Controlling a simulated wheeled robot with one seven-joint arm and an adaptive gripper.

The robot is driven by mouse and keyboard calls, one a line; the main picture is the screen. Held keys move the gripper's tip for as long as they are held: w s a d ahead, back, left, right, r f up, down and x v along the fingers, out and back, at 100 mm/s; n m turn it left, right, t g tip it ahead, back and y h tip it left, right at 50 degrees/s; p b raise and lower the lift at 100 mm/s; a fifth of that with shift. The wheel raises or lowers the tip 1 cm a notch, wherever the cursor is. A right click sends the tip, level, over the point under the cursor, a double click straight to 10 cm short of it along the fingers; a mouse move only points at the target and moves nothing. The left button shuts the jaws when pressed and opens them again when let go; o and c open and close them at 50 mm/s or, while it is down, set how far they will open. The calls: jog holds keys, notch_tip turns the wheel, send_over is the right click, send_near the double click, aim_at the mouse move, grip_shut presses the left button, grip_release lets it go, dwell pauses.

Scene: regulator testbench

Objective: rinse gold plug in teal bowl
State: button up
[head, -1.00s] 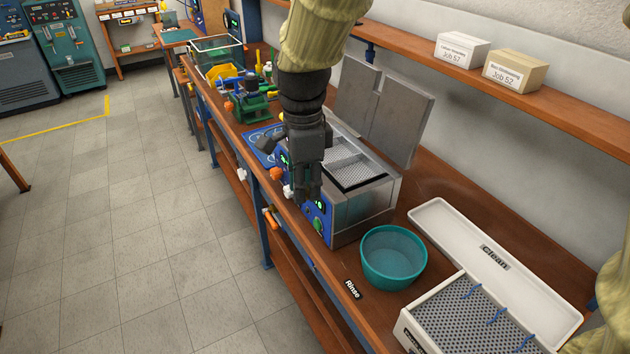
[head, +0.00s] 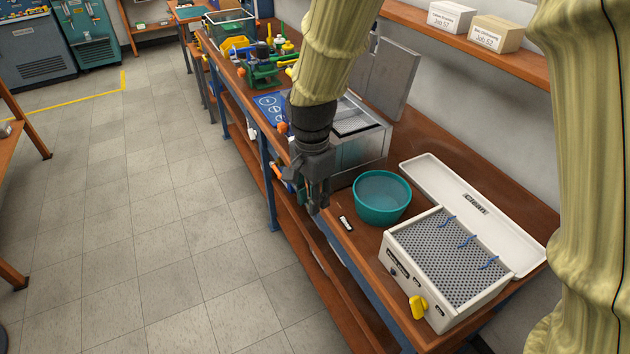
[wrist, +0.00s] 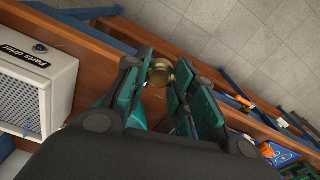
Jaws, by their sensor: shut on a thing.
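The teal bowl (head: 382,198) stands on the wooden bench, just right of my gripper in the head view. My gripper (head: 318,208) hangs by the bench's front edge, to the left of the bowl. In the wrist view my gripper (wrist: 160,88) is shut on the gold plug (wrist: 160,72), a round brassy piece showing between the fingertips. A strip of teal (wrist: 104,108), likely the bowl, shows beside the left finger. The plug is hidden in the head view.
A white parts dryer (head: 445,270) with a perforated top stands right of the bowl. A white tray (head: 530,250) marked "Clean" lies behind it. A metal ultrasonic-type bath (head: 365,145) with a raised lid stands behind my gripper. The aisle floor is clear.

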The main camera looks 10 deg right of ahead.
notch_tip(320, 180, down, 21)
jog(key=n, duration=1.1)
jog(key=shift+a+n, duration=0.15)
jog(key=shift+n, duration=0.15)
